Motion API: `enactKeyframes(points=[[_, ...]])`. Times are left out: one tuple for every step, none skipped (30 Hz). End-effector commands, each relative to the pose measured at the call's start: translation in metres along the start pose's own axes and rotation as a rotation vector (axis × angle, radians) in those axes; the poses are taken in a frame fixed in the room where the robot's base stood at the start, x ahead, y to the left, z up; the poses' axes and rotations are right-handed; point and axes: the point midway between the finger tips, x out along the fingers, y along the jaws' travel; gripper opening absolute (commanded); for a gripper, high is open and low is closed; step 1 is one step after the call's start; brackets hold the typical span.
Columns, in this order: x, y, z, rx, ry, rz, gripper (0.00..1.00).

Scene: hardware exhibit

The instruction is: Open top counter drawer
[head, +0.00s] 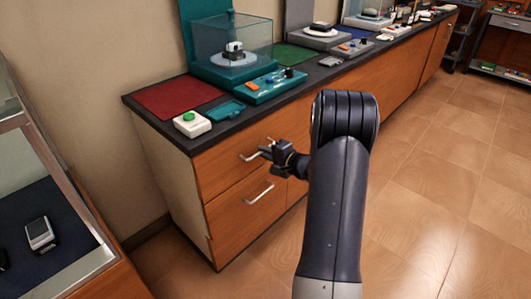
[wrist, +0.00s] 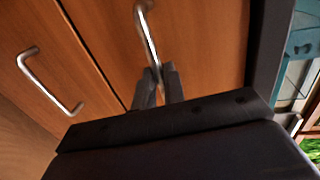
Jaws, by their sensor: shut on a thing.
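The counter's top drawer (head: 222,165) has a wooden front that looks flush with the cabinet. Its silver bar handle (head: 249,158) is in the middle of that front; in the wrist view the handle (wrist: 145,25) runs down to my fingertips. My gripper (head: 266,152) is shut on this handle, near its right end in the head view. In the wrist view my gripper's two dark fingers (wrist: 158,78) close around the handle's end. My gripper hides part of the handle and drawer front in the head view.
A lower drawer with its own handle (head: 259,194) is below; this handle (wrist: 48,82) is at left in the wrist view. The dark countertop (head: 150,115) holds a green-button box (head: 192,124) and exhibits. A glass case (head: 45,190) stands at left. Tiled floor (head: 440,200) is clear at right.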

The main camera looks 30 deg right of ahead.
Motion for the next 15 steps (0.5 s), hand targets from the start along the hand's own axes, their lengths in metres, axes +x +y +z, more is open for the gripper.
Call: enactKeyframes(points=[[0.0, 0.0, 0.0, 0.0, 0.0, 0.001, 0.0], [0.0, 0.0, 0.0, 0.0, 0.0, 0.001, 0.0], [0.0, 0.0, 0.0, 0.0, 0.0, 0.001, 0.0], [0.0, 0.0, 0.0, 0.0, 0.0, 0.001, 0.0], [0.0, 0.0, 0.0, 0.0, 0.0, 0.001, 0.0], [0.0, 0.0, 0.0, 0.0, 0.0, 0.001, 0.0], [0.0, 0.0, 0.0, 0.0, 0.0, 0.001, 0.0], [0.0, 0.001, 0.0, 0.0, 0.0, 0.001, 0.0], [-0.001, 0.001, 0.0, 0.0, 0.0, 0.001, 0.0], [-0.002, 0.001, 0.0, 0.0, 0.001, 0.001, 0.0], [-0.003, 0.002, 0.0, 0.0, 0.001, 0.0, 0.0], [-0.006, 0.002, 0.0, 0.0, 0.001, 0.0, 0.0], [-0.008, 0.003, 0.0, 0.0, 0.001, 0.0, 0.0], [-0.011, 0.004, 0.0, 0.001, 0.002, 0.0, 0.0], [-0.016, 0.006, -0.001, 0.001, 0.002, 0.0, 0.0]])
